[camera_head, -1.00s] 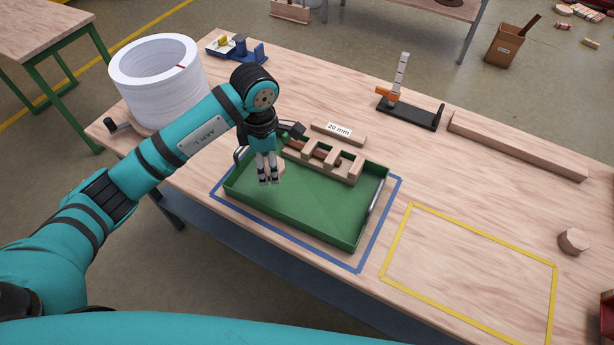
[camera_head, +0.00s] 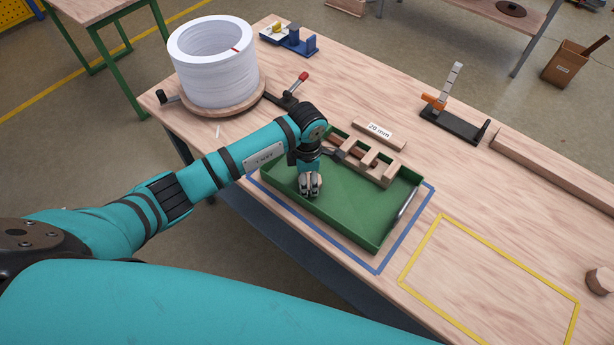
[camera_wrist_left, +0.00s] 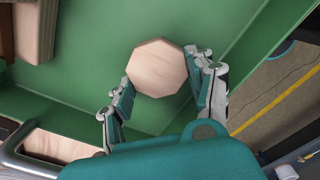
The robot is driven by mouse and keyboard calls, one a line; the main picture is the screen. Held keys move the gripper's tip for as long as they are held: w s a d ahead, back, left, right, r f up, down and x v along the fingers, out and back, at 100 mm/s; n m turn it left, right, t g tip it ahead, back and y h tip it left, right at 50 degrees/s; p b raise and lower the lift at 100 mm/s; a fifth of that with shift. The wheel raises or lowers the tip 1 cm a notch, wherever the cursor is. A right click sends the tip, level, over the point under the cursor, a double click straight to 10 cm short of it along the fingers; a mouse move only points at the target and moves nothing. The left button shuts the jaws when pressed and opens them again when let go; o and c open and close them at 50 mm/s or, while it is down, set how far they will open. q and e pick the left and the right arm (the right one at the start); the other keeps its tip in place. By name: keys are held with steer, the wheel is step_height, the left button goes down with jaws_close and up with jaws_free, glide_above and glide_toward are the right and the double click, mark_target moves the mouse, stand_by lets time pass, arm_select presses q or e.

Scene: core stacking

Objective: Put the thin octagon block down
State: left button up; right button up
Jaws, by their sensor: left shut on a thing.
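The thin octagon block (camera_wrist_left: 157,67) is a pale wooden eight-sided piece, held between the two fingers of my left gripper (camera_wrist_left: 163,85) in the left wrist view. In the head view my left gripper (camera_head: 311,188) points down inside the green tray (camera_head: 352,205), near its left end and front wall. The fingers and arm mostly hide the block there. I cannot tell whether the block touches the tray floor (camera_wrist_left: 80,75). My right gripper is not in view.
A wooden slotted rack (camera_head: 375,166) stands along the tray's back side. Blue tape (camera_head: 328,244) surrounds the tray. An empty yellow-taped rectangle (camera_head: 490,280) lies to its right. A white ring stack (camera_head: 215,65) stands at the left. The tray's middle and right are clear.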

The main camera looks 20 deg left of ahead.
arm_select(q)
steer(key=o, duration=0.8)
steer(key=shift+f, duration=0.1)
steer(key=shift+r, duration=0.3)
steer(key=shift+r+b, duration=0.7)
steer(key=shift+r, duration=5.2)
